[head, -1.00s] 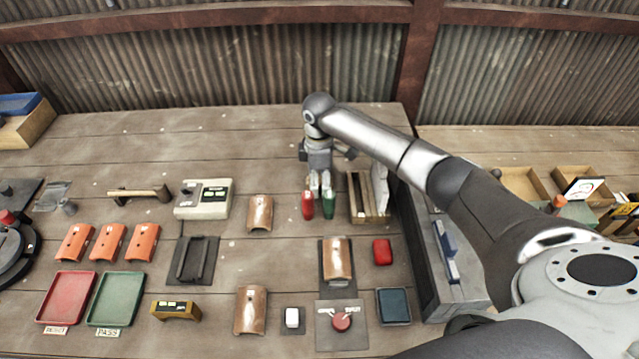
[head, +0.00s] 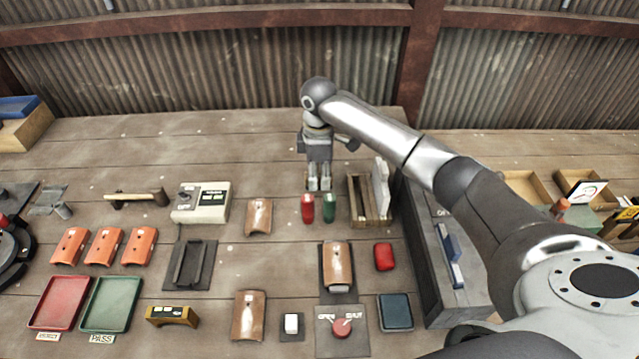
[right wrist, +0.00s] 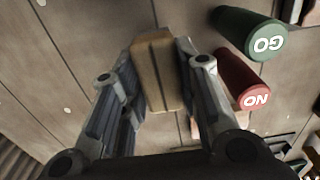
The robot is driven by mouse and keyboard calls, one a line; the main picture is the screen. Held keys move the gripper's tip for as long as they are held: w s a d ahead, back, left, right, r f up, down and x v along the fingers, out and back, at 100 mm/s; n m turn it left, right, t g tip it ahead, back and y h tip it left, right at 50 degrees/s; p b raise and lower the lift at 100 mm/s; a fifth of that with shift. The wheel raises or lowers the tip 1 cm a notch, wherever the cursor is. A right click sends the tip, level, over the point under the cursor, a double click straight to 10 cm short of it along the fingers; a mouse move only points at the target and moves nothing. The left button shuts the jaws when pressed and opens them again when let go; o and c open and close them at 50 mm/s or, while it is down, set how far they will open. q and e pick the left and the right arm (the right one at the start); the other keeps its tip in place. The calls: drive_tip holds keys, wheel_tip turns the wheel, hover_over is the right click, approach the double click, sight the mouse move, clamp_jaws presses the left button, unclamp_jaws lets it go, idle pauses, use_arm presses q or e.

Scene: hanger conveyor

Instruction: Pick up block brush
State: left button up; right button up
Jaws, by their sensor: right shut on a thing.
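The block brush (right wrist: 158,75) shows in the right wrist view as a tan wooden block with rounded edges, between the two fingers of my right gripper (right wrist: 157,60). The fingers are shut on its sides. Its bristles cannot be made out. In the head view my right gripper (head: 319,184) points down over the back part of the table, just behind the red and green handles, and the brush is hidden there. My left gripper is not in view.
A grey control box (head: 202,203) stands to the left. The table behind is clear.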

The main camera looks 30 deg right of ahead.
drive_tip(key=s+a+r+b, duration=0.1)
drive_tip(key=s+a+r, duration=0.5)
drive_tip(key=s+r, duration=0.3)
drive_tip(key=shift+s+a, duration=0.35)
drive_tip(key=shift+s, duration=0.8)
